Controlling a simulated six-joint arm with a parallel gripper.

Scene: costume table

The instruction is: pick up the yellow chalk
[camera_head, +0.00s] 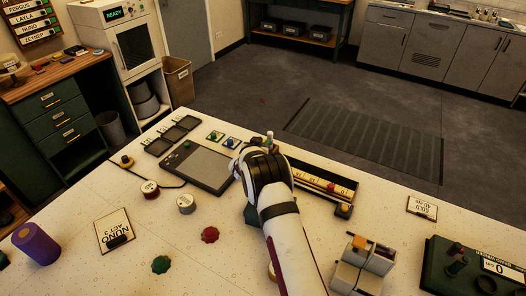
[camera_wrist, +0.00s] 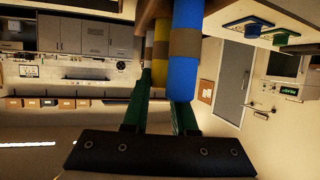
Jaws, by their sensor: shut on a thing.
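The yellow chalk (camera_wrist: 160,45), with a brown band, stands between my gripper's green fingers (camera_wrist: 160,112) in the wrist view. My gripper is shut on it. A blue chalk (camera_wrist: 185,75), also with a brown band, is right beside it and covers part of the right finger.
The white table (camera_head: 190,255) holds a grey pad (camera_head: 195,167), a long tray (camera_head: 315,180) right of my arm, a red knob (camera_head: 210,235), a green knob (camera_head: 161,264), a purple cylinder (camera_head: 37,243) and a grey block holder (camera_head: 362,262). The front middle is mostly clear.

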